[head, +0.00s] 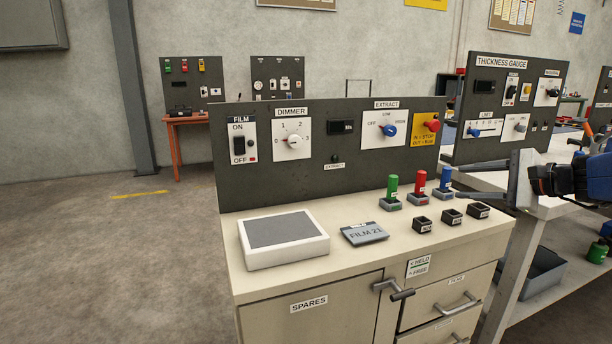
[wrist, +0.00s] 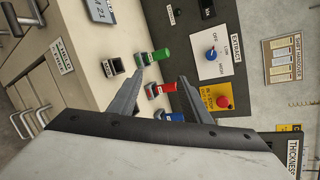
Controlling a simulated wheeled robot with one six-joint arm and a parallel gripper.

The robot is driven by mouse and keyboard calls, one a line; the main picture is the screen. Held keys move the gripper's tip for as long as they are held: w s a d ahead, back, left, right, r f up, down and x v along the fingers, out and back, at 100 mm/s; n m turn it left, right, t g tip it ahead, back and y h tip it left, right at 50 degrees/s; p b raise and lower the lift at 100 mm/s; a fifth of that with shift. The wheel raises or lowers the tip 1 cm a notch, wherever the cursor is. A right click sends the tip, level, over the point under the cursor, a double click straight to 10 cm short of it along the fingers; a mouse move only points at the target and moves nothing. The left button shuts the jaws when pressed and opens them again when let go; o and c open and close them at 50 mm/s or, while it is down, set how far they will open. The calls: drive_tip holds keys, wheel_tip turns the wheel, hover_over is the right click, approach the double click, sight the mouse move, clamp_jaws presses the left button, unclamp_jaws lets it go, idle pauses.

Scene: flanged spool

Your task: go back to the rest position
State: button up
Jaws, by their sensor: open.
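My gripper (head: 464,181) is at the right of the head view, over the right end of the cabinet top, with its fingers pointing left. In the wrist view my gripper (wrist: 161,77) has its two fingers apart with nothing held between them. A green peg (head: 393,185), a red peg (head: 420,180) and a blue peg (head: 446,178) stand upright in grey bases on the cabinet top. The blue one is close to the fingertips in the head view; I cannot tell whether they touch. In the wrist view the blue peg (wrist: 172,117) is partly hidden.
The cabinet's dark panel (head: 320,180) carries a dimmer dial (head: 293,141), a blue extract knob (head: 390,130) and a red button (head: 432,125). Several small black sockets (head: 452,216), a film card (head: 364,233) and a white-framed pad (head: 283,238) lie in front. Open floor (head: 100,250) is at left.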

drive_tip(key=s+a+f+n+g+h, duration=0.2)
drive_tip(key=s+a+f+n+g, duration=0.5)
drive_tip(key=s+a+f, duration=0.6)
drive_tip(key=s+f+n+h, duration=0.3)
drive_tip(key=s+f+n, duration=0.1)
drive_tip(key=s, duration=0.4)
drive_tip(key=s+d+f+n+h, duration=0.1)
drive_tip(key=s+f+n+h, duration=0.1)
drive_tip(key=s+f+n, duration=0.2)
drive_tip(key=s+n, duration=0.2)
drive_tip(key=s, duration=0.2)
drive_tip(key=shift+s+d+h, duration=0.3)
drive_tip(key=shift+s+h, duration=0.1)
